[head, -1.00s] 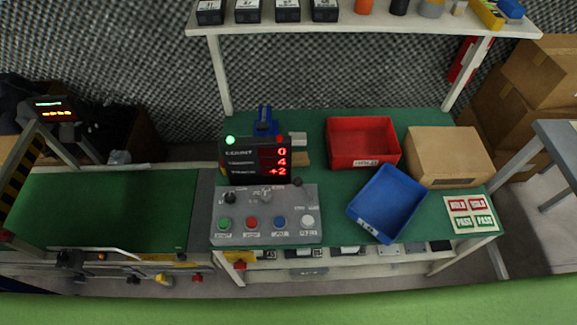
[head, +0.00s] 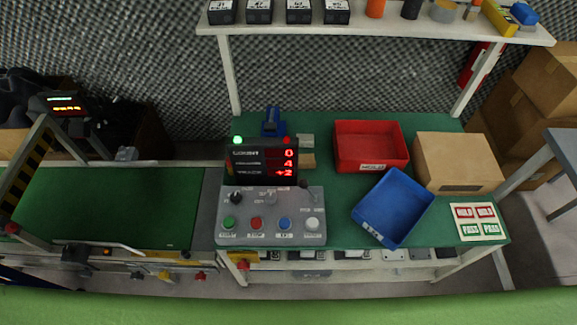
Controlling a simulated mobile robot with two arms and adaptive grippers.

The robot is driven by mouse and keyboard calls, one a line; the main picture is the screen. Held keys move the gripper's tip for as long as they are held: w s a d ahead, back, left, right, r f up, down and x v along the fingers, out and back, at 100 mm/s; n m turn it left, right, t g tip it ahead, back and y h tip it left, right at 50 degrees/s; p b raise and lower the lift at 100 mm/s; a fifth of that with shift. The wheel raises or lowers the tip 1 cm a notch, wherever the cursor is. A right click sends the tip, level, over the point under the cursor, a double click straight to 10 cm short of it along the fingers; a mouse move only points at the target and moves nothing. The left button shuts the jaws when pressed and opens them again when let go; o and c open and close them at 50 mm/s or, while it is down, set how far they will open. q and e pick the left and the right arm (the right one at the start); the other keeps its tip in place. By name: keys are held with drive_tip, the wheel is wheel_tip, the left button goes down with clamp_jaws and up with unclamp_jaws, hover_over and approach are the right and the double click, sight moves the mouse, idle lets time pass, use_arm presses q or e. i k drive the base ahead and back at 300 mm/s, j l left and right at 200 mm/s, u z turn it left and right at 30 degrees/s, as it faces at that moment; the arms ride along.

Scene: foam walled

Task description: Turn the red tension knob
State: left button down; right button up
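Several small red parts could be the red tension knob, and I cannot tell for sure which one is. A red knob (head: 201,276) sits low on the front of the green conveyor (head: 110,210), near its right end. Another red knob-like part (head: 12,228) is at the conveyor's left end. A red button on a yellow box (head: 242,265) is under the bench's left front edge. Neither of my grippers is in view.
A grey control panel (head: 270,232) with coloured buttons and a display (head: 262,161) stands on the green bench. A red bin (head: 370,147), a blue tray (head: 393,207) and a cardboard box (head: 458,163) lie to its right. A green strip (head: 300,308) crosses the bottom.

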sight(201, 276)
drive_tip(key=k, duration=0.6)
drive_tip(key=u, duration=1.25)
